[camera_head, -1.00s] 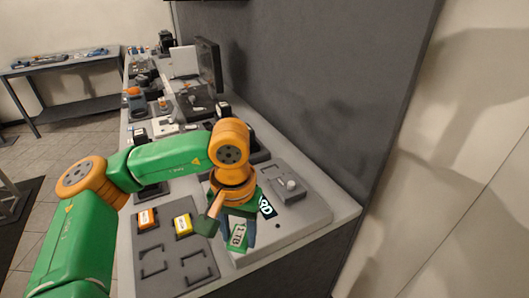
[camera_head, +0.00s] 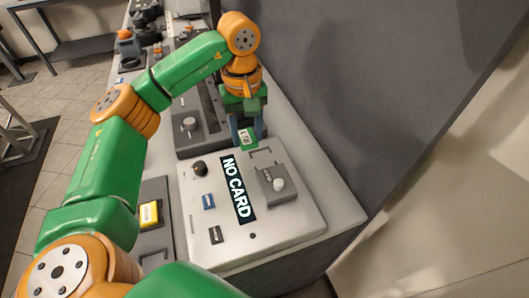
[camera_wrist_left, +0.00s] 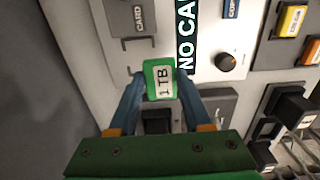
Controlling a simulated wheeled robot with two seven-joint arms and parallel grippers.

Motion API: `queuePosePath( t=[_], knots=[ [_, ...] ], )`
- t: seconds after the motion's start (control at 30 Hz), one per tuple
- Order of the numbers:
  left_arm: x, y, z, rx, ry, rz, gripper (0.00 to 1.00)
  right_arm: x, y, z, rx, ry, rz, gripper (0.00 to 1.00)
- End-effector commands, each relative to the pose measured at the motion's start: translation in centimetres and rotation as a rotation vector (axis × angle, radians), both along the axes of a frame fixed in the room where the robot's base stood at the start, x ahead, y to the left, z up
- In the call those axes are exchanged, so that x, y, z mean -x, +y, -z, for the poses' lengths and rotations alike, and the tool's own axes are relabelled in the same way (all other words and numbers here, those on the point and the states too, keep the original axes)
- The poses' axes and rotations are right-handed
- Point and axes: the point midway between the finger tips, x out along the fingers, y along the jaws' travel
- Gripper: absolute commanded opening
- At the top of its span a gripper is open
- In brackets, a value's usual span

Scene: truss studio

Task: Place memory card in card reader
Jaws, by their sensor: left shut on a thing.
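The memory card is a small green block with a "1 TB" label (camera_head: 248,139), also large in the left wrist view (camera_wrist_left: 160,79). My left gripper (camera_head: 247,133) is shut on it, with blue fingers either side, and holds it at the far side of the white panel, near a corner bracket mark. The card reader looks to be the grey block with a white knob (camera_head: 268,199); in the left wrist view it is marked "CARD" (camera_wrist_left: 128,19). The card is apart from it. A black display (camera_head: 238,188) beside it reads "NO CARD". My right gripper is out of view.
The white panel (camera_head: 287,233) also has a black knob (camera_head: 200,168) and small blue and dark labels. A yellow card (camera_head: 150,214) sits on a grey tray at left. A grey device (camera_head: 185,140) stands behind the panel. A dark wall (camera_head: 370,100) closes the right side.

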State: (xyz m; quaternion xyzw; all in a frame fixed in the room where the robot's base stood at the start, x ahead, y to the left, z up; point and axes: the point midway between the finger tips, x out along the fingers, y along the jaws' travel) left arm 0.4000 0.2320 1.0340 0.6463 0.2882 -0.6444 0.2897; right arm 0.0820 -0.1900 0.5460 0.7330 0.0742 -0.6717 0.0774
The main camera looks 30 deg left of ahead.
Motion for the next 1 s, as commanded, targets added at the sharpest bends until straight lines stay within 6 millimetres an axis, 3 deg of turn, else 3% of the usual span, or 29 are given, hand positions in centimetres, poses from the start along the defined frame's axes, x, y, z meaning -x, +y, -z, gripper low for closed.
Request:
queuePosePath(
  t=[0.03, 0.3, 0.4, 0.5, 0.8, 0.83, 0.93, 1.0],
  knots=[
    [-0.4, -0.7, 0.6, 0.000, 0.004, 0.002, 0.00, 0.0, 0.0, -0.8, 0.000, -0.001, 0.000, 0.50],
    [-2.2, -3.0, 4.1, 0.000, 0.003, 0.001, 0.00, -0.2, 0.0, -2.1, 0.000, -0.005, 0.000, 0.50],
    [-2.1, -2.9, 5.9, -0.001, 0.004, 0.000, 0.00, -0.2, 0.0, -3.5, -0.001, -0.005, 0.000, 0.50],
    [-2.2, -2.9, 7.2, -0.001, 0.001, 0.000, 0.00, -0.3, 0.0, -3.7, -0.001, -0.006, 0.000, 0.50],
    [-2.3, -2.9, 7.8, -0.001, -0.002, 0.000, 0.00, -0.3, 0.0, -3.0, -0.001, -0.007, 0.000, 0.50],
    [-2.3, -2.9, 7.8, -0.001, -0.002, 0.000, 0.52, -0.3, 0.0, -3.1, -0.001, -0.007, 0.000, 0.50],
    [-2.2, -2.9, 7.7, -0.001, -0.002, 0.000, 0.79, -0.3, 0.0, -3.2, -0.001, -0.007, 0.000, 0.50],
    [-2.2, -2.9, 7.7, 0.000, -0.001, 0.000, 0.79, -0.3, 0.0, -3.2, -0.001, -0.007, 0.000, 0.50]
  ],
)
